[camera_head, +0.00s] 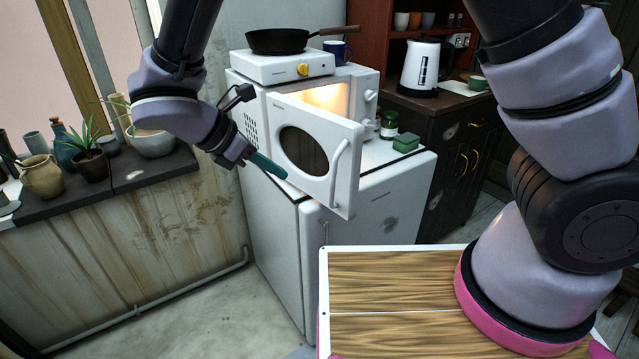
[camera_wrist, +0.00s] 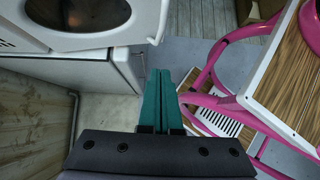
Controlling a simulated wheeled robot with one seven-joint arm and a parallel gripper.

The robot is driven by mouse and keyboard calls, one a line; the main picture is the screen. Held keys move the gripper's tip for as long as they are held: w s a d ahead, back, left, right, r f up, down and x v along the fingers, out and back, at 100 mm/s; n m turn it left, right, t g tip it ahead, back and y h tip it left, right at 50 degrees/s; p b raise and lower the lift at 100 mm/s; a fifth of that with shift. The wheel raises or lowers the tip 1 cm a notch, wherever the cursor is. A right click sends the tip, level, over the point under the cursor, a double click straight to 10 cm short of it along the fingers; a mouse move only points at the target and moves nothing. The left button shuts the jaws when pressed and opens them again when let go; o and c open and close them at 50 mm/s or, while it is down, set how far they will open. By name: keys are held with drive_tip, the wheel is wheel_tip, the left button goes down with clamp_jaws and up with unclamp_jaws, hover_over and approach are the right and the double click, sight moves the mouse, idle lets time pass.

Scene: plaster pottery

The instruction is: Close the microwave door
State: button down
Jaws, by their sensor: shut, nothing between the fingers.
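The white microwave (camera_head: 253,119) stands on a white fridge, with its inside lit. Its door (camera_head: 345,160) is hinged at the left, with a dark oval window, and stands open, swung out toward me. The door handle (camera_head: 338,170) is a curved bar near the free right edge. My gripper (camera_head: 283,174) is shut and empty, with teal fingers at the lower left of the door, near its outer face; I cannot tell whether they touch. In the wrist view the door (camera_wrist: 153,20) is at the top left, above and left of the shut fingertips (camera_wrist: 162,72).
The fridge (camera_head: 270,220) is below. A hot plate (camera_head: 285,67) with a black pan (camera_head: 277,40) sits on the microwave. A jar (camera_head: 389,123) and a green sponge (camera_head: 406,142) lie right of the door. Pots and a plant (camera_head: 88,150) line the left counter.

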drive_tip(key=shift+w+d+r+x, duration=0.2)
drive_tip(key=shift+d+r+x, duration=0.1)
drive_tip(key=shift+x, duration=1.65)
drive_tip(key=shift+w+d+r+x, duration=0.15)
drive_tip(key=shift+d+r+x, duration=0.2)
drive_tip(key=shift+x, duration=1.65)
drive_tip(key=shift+w+d+r+x, duration=0.2)
drive_tip(key=shift+r+x, duration=0.1)
drive_tip(key=shift+x, duration=1.65)
drive_tip(key=shift+d, duration=0.15)
